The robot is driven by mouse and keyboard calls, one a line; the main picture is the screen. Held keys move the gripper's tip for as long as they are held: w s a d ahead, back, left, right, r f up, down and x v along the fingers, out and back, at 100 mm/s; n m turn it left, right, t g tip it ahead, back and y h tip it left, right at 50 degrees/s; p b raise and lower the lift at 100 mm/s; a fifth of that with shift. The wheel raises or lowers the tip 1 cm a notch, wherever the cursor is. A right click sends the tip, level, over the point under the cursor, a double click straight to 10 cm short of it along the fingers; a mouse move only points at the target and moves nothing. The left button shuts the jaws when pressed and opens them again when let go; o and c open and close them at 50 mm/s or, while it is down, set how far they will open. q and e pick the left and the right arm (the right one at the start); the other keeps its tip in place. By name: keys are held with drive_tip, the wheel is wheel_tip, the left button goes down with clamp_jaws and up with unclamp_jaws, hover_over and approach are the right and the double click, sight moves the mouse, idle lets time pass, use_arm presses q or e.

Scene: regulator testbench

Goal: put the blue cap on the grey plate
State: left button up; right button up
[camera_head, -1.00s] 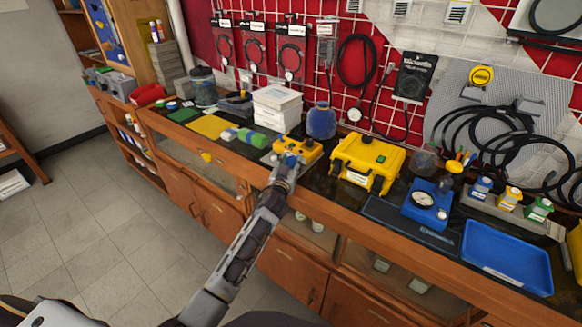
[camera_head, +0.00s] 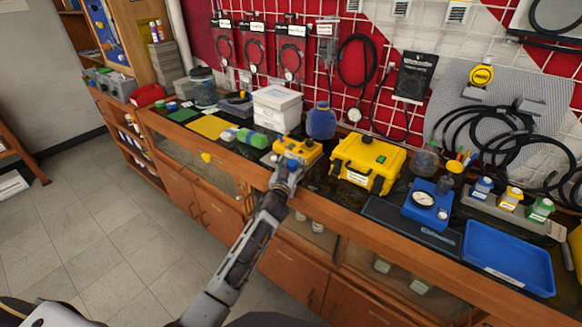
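My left gripper (camera_head: 288,168) is over the front edge of the bench, right at the small yellow device (camera_head: 298,148). A bit of blue (camera_head: 290,162) shows at its fingertips; it may be the blue cap, but it is too small to be sure. The fingers are too small and foreshortened to tell whether they are open or shut. A small grey patch (camera_head: 268,158) beside the device's left side may be the grey plate; the gripper is just right of it. My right gripper is out of view.
A yellow case (camera_head: 367,162) stands close on the right of the gripper, with a blue gauge box (camera_head: 427,203) and a blue tray (camera_head: 507,257) further right. A white box (camera_head: 277,108) and blue bottle (camera_head: 321,121) stand behind. A yellow mat (camera_head: 209,126) lies left.

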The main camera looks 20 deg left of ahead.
sight(292, 163)
use_arm(q)
drive_tip(key=shift+r, duration=0.2)
drive_tip(key=shift+s, duration=1.95)
drive_tip(key=shift+s+d, duration=0.1)
drive_tip(key=shift+s, duration=0.6)
drive_tip(key=shift+s+r, duration=0.15)
drive_tip(key=shift+s, duration=2.05)
drive_tip(key=shift+s+d+r, duration=0.1)
drive_tip(key=shift+s, duration=1.05)
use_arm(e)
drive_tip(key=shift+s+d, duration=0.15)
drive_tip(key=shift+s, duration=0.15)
